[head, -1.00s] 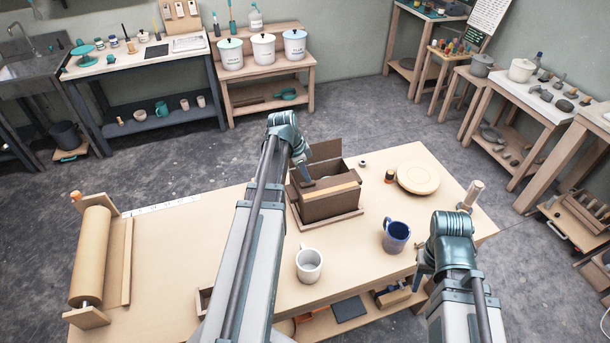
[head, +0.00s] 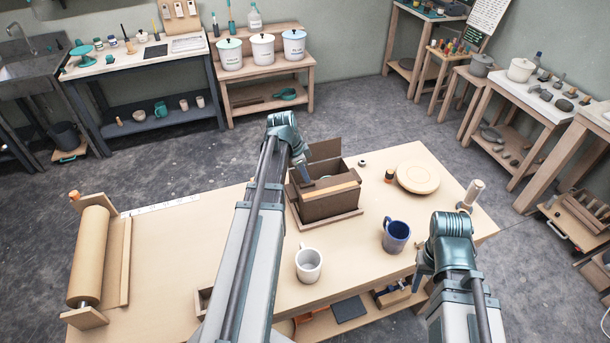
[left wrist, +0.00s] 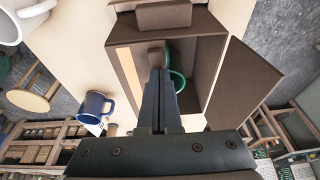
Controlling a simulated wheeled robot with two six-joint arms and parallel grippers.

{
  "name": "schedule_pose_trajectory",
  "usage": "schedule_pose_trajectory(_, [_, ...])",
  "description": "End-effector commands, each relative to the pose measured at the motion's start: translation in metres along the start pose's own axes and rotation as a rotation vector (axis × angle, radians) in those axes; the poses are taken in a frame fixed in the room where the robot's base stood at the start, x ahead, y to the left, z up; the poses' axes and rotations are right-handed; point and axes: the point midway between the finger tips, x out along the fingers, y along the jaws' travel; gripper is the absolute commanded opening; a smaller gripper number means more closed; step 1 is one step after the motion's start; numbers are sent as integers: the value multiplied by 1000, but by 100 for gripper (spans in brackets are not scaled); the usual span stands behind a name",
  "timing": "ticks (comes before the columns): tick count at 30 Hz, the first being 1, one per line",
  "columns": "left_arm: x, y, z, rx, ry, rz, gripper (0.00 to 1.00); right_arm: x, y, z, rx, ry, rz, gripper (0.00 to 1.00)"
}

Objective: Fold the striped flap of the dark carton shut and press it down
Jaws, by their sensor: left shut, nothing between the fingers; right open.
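The dark carton (head: 330,208) stands on a thin board on the workbench, its top open. Its striped flap (head: 331,191) shows a tan stripe along the near side; the stripe also shows in the left wrist view (left wrist: 130,75). A plain flap (head: 323,148) stands up at the far side, seen at right in the left wrist view (left wrist: 243,82). Something green (left wrist: 177,82) lies inside, partly hidden by my fingers. My left gripper (head: 306,181) is shut and empty, its tips at the opening beside the striped flap; contact is unclear. My right gripper (head: 421,285) is open, right of the mugs.
A white mug (head: 308,265) and a blue mug (head: 396,235) stand in front of the carton. A round wooden disc (head: 418,178) and a small dark jar (head: 389,175) are to its right. A paper roll (head: 90,256) is at the left end.

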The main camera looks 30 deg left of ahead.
Motion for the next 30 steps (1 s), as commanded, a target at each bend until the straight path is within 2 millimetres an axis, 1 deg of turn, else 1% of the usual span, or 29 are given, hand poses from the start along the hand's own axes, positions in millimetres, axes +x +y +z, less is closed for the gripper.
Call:
schedule_pose_trajectory(1, [-4, 0, -1, 0, 0, 0, 0, -5, 0, 0, 0, 0, 0, 50])
schedule_pose_trajectory(6, [-12, 0, -4, 0, 0, 0, 0, -12, 1, 1, 0, 0, 0, 50])
schedule_pose_trajectory(14, [-12, 0, -4, 0, 0, 0, 0, -13, 1, 1, 0, 0, 0, 50])
schedule_pose_trajectory(19, [-20, 0, -4, 0, 0, 0, 0, -20, 2, 1, 1, 0, 0, 50])
schedule_pose_trajectory(23, [-32, 0, -5, -1, 1, 0, 0, -32, 3, 2, 4, 0, -1, 50])
schedule_pose_trajectory(30, [-68, 0, -5, -1, 1, 0, 0, -66, 6, 4, 10, 0, -2, 50])
